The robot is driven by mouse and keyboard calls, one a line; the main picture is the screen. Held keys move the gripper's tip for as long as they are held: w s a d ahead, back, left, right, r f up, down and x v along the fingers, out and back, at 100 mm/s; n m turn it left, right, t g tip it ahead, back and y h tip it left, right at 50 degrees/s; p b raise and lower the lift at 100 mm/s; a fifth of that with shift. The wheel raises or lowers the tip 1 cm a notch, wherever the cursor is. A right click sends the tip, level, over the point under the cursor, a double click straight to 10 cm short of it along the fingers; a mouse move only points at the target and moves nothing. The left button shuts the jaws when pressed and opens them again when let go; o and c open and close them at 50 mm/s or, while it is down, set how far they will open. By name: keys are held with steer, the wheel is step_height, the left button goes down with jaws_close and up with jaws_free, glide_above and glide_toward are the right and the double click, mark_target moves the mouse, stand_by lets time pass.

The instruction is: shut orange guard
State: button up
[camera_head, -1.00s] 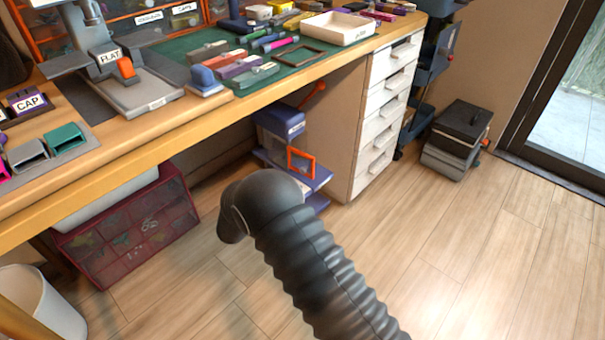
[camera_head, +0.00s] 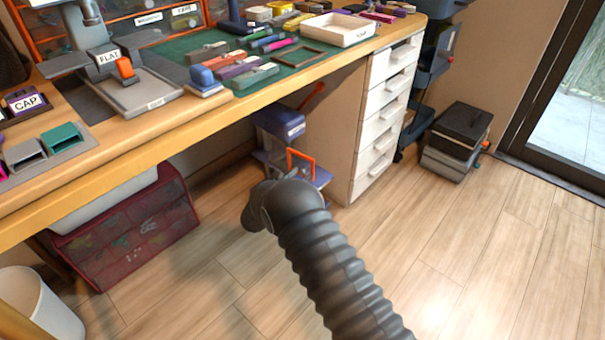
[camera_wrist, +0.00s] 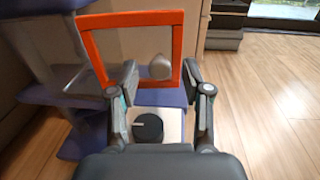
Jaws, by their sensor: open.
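The orange guard (camera_head: 310,162) is an open square frame on a blue-purple machine (camera_head: 281,125) under the workbench. In the wrist view the guard (camera_wrist: 134,18) stands upright just beyond my gripper (camera_wrist: 166,82). My gripper's two fingers are spread apart, one near each lower corner of the frame, with nothing between them. Through the frame a grey rounded knob (camera_wrist: 160,67) shows, and a black round dial (camera_wrist: 148,127) sits on a pale plate below. I cannot tell whether a finger touches the guard. In the head view my arm hides the gripper and the lower part of the machine.
The workbench edge (camera_head: 150,143) runs above the machine. A white drawer unit (camera_head: 384,112) stands close on its right, and a dark red bin (camera_head: 125,235) is to its left. Stacked cases (camera_head: 460,132) stand farther right. The wooden floor in front is clear.

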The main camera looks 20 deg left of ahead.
steer(key=shift+x, duration=1.1)
jaws_close()
